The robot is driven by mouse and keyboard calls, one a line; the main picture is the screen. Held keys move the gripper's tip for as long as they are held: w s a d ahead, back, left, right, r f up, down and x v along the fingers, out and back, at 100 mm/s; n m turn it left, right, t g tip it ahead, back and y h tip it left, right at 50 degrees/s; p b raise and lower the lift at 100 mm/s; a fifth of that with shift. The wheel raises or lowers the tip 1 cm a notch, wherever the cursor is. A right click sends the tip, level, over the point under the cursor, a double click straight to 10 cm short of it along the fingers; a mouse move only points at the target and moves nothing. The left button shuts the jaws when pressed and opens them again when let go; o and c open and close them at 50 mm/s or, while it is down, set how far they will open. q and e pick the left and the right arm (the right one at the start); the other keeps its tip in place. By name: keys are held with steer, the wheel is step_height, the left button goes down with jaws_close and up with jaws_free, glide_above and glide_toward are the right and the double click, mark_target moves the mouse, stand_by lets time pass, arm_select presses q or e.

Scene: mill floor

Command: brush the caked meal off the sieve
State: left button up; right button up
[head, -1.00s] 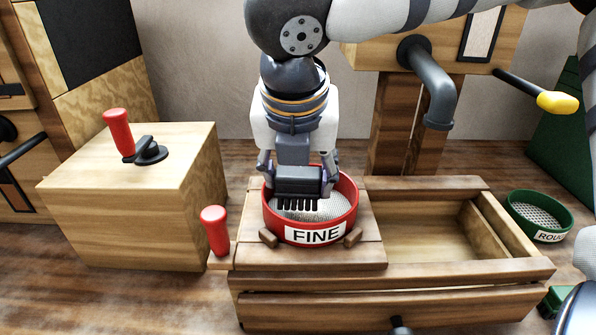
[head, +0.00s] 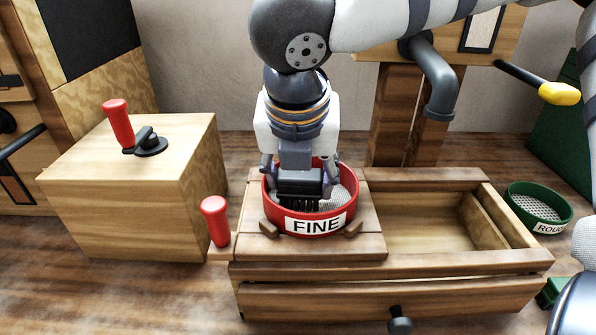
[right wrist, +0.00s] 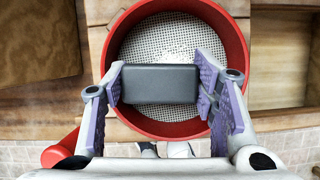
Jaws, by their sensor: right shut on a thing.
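The red sieve (head: 316,226) labelled FINE sits on the left part of a wooden frame in the head view. Its red rim also shows in the right wrist view (right wrist: 237,45). My right gripper (head: 299,178) points down into the sieve, shut on a dark brush (head: 300,190), bristles down near the front wall. In the right wrist view the brush back (right wrist: 160,84) is between the purple finger pads. The pale perforated mesh (right wrist: 170,42) shows around it. I cannot make out caked meal; part of the mesh is hidden under the brush. My left gripper is not in view.
A green sieve (head: 540,208) stands at the right. A wooden box with a red-handled crank (head: 119,122) is at the left. Another red handle (head: 215,220) stands left of the frame. A grey spout (head: 437,80) hangs behind. The frame's right compartment (head: 425,215) is open and empty.

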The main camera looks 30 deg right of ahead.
steer(key=shift+s+d, duration=0.4)
steer(key=shift+d, duration=0.4)
steer(key=shift+s+d, duration=0.35)
steer(key=shift+d, duration=0.4)
steer(key=shift+w+a, duration=0.4)
steer(key=shift+a, duration=0.45)
steer(key=shift+w+a, duration=0.4)
steer(key=shift+a, duration=0.4)
steer(key=shift+w+d+f, duration=0.1)
steer(key=shift+w+d, duration=0.25)
steer(key=shift+w, duration=0.05)
steer(key=shift+s+d, duration=0.4)
steer(key=shift+d, duration=0.4)
steer(key=shift+s+d, duration=0.4)
steer(key=shift+d, duration=0.35)
steer(key=shift+w+a, duration=0.45)
steer(key=shift+a, duration=0.4)
steer(key=shift+w+a, duration=0.4)
steer(key=shift+a, duration=0.45)
steer(key=shift+r, duration=3.05)
